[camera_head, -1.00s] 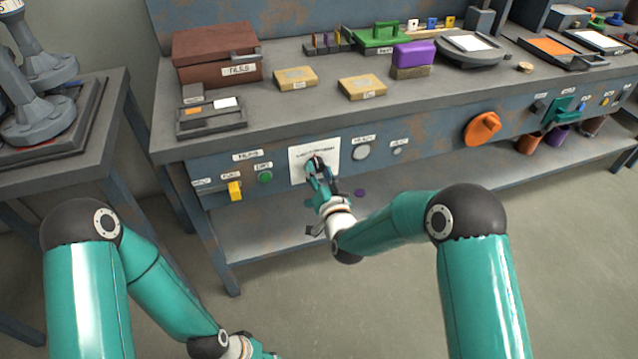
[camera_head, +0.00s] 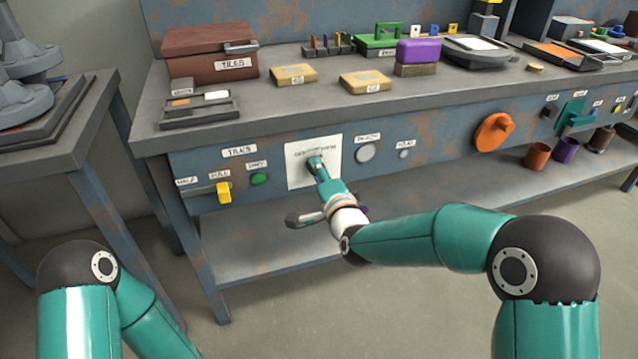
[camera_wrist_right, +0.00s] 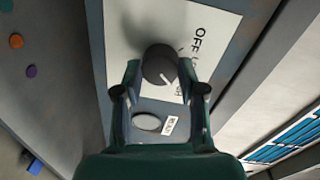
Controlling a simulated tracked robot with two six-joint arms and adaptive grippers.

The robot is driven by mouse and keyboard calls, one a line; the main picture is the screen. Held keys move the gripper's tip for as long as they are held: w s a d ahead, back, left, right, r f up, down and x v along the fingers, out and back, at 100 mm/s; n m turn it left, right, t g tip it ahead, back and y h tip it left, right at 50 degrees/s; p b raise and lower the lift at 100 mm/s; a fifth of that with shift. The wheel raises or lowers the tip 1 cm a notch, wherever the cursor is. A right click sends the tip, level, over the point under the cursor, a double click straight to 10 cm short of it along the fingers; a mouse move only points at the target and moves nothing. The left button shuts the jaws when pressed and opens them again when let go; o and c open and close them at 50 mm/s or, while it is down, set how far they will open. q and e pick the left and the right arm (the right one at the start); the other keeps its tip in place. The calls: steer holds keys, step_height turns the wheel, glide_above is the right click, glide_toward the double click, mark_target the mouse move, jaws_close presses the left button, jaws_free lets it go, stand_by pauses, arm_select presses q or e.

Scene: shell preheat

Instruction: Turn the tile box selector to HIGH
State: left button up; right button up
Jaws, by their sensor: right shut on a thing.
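The tile box selector is a dark round knob (camera_wrist_right: 160,66) on a white panel marked with settings (camera_head: 329,149), on the bench's front face under the TILES label. In the right wrist view the panel (camera_wrist_right: 215,50) shows "OFF" and further lettering partly hidden by the knob and fingers. A pale pointer line on the knob points down and right in that view. My right gripper (camera_head: 317,163) reaches the panel; in the right wrist view its two fingers (camera_wrist_right: 162,88) are closed on either side of the knob. My left gripper is out of view; only my left arm shows.
A yellow switch (camera_head: 224,192) and green button (camera_head: 260,179) sit left of the panel. A round grey button (camera_head: 366,153) and an orange knob (camera_head: 494,134) are to its right. The brown TILES box (camera_head: 207,55) stands on the bench above. A lower shelf (camera_head: 265,255) runs underneath.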

steer(key=shift+w+d+f+m, duration=0.1)
steer(key=shift+d+m, duration=0.1)
steer(key=shift+m, duration=0.2)
steer(key=o, duration=1.2)
steer(key=shift+c, duration=0.2)
steer(key=v, duration=1.2)
